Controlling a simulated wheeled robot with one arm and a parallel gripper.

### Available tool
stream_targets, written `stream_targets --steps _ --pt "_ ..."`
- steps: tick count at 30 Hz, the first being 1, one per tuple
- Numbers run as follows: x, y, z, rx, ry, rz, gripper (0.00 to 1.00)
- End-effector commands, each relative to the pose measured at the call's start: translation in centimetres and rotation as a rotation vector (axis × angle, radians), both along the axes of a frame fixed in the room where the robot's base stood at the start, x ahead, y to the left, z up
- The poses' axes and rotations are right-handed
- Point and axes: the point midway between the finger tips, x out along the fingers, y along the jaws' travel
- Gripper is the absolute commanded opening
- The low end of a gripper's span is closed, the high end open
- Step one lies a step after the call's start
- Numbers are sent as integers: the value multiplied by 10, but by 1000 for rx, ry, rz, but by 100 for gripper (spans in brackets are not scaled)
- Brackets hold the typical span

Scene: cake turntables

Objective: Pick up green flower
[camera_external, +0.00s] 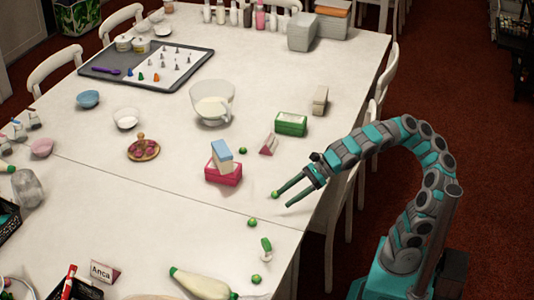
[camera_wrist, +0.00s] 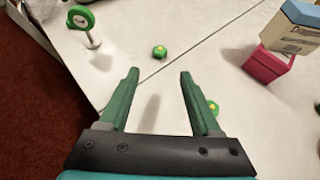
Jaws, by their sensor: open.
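Several small green flowers are on the white table. One green flower (camera_external: 275,195) shows by the tip of my gripper's upper finger; in the wrist view it is partly hidden just outside the right finger (camera_wrist: 213,107). Another green flower (camera_external: 252,222) lies on the table nearer the front; in the wrist view it is ahead of the gap between the fingers (camera_wrist: 159,52). More green flowers lie at the front (camera_external: 256,279) and beside the stacked boxes (camera_external: 243,151). My gripper (camera_external: 283,200) is open and empty above the table, also seen in the wrist view (camera_wrist: 159,73).
A red box (camera_external: 223,174) with a blue-topped carton (camera_external: 222,152) on it stands left of my gripper. A glass jug (camera_external: 212,102) stands farther back.

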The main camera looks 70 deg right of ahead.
Motion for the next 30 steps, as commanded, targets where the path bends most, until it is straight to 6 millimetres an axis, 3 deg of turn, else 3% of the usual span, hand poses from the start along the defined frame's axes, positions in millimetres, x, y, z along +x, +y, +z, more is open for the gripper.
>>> stream_targets --steps 8,10,19,30 --pt "-1 -1 1 0 0 0 65" --pt "-1 -1 1 0 0 0 72" --pt "-1 0 3 0 -1 0 72" --pt "-1 1 46 3 -3 2 72"
